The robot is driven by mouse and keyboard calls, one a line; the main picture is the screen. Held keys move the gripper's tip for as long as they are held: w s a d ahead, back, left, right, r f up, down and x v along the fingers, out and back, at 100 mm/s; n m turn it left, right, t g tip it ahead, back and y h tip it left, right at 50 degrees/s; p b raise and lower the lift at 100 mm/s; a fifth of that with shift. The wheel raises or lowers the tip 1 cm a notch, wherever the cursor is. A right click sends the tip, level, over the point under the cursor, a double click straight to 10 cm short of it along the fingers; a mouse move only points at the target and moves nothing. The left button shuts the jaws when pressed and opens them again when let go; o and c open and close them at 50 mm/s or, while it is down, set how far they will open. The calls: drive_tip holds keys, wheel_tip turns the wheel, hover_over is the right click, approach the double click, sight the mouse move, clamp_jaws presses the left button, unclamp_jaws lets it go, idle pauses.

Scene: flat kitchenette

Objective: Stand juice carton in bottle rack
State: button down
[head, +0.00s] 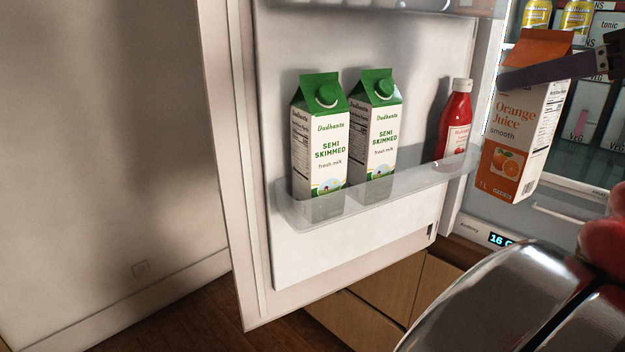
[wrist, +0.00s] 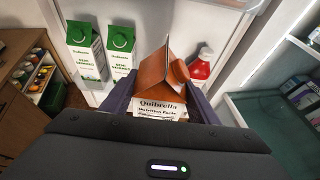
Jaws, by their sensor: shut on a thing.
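The orange juice carton (head: 518,130) is orange and white with a gabled top. My gripper (head: 552,72) is shut on its upper part and holds it nearly upright, slightly tilted, in front of the open fridge. In the wrist view the carton (wrist: 160,92) sits between my two dark fingers. The bottle rack (head: 372,200) is the clear shelf on the inside of the open fridge door. Two green and white milk cartons (head: 320,150) (head: 378,140) and a red ketchup bottle (head: 456,128) stand in it. The held carton is to the right of the bottle.
The rack has a gap between the right milk carton and the bottle. The fridge interior (head: 597,110) on the right holds yellow cans (head: 576,16) and boxes. In the wrist view an open drawer (wrist: 40,85) with items lies at left.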

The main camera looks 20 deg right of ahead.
drive_tip(key=shift+w+a+r, duration=0.1)
drive_tip(key=shift+w, duration=0.1)
drive_tip(key=w, duration=0.6)
drive_tip(key=w+a, duration=0.1)
drive_tip(key=w, duration=1.2)
drive_tip(key=shift+w+a, duration=0.1)
drive_tip(key=shift+a, duration=0.3)
drive_tip(key=shift+f, duration=1.7)
wheel_tip(320, 180, down, 4)
drive_tip(key=shift+w+r, duration=0.15)
drive_tip(key=shift+r, duration=0.1)
drive_tip(key=shift+f, duration=0.15)
drive_tip(key=c, duration=0.7)
unclamp_jaws()
drive_tip(key=shift+f, duration=0.1)
